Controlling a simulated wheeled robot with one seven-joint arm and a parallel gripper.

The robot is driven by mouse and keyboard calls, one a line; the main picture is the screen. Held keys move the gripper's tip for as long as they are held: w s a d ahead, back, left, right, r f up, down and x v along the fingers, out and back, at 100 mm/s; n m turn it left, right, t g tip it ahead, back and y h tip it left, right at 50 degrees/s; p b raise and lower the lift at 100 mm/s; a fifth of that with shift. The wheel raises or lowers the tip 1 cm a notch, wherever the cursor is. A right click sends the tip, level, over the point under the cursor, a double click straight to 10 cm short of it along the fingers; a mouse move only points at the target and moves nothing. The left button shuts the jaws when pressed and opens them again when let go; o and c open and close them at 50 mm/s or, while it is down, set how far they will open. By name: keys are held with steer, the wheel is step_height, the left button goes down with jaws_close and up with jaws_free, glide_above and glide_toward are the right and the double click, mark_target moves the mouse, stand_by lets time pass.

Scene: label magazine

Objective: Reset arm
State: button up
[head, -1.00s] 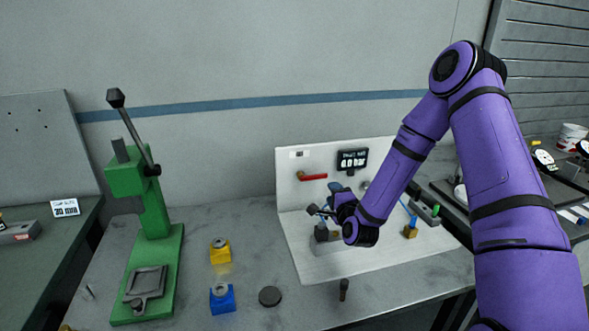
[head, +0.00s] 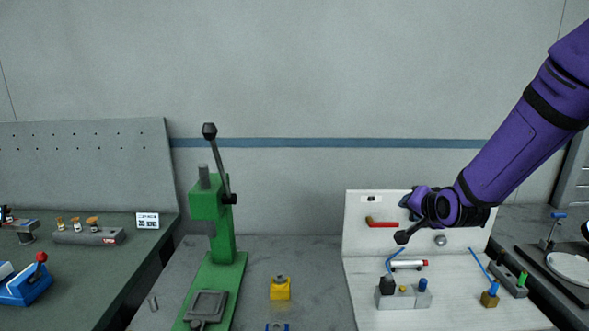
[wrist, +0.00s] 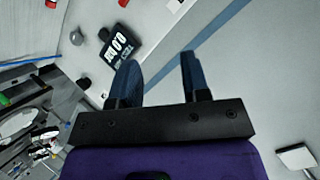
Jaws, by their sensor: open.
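My gripper (wrist: 158,75) shows in the wrist view with its two dark blue fingers spread apart and nothing between them. In the head view my gripper (head: 408,203) is raised at the right, in front of the white panel (head: 362,235) and above its base. The fingers are hard to make out there. The purple arm comes in from the upper right. The gripper touches nothing that I can see. It hides part of the panel, and the dark display (wrist: 120,47) shows only in the wrist view.
A green lever press (head: 222,245) stands left of the panel. A yellow block (head: 280,290) sits between them. A grey fixture block (head: 400,298) with blue parts and a brass piece (head: 490,296) are on the white base. A red handle (head: 382,224) is on the panel.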

steer(key=s+r+n+g, duration=0.2)
steer(key=s+r, duration=0.2)
steer(key=s, duration=0.7)
steer(key=s+r+n+g, duration=0.2)
steer(key=s+r, duration=0.3)
steer(key=s, duration=0.6)
steer(key=s+r+n+g+h, duration=0.1)
steer(key=s+r, duration=0.4)
steer(key=s, duration=0.7)
steer(key=shift+d+r+n+g, duration=0.25)
steer(key=shift+d+n+g, duration=0.2)
steer(key=shift+n+g, duration=0.6)
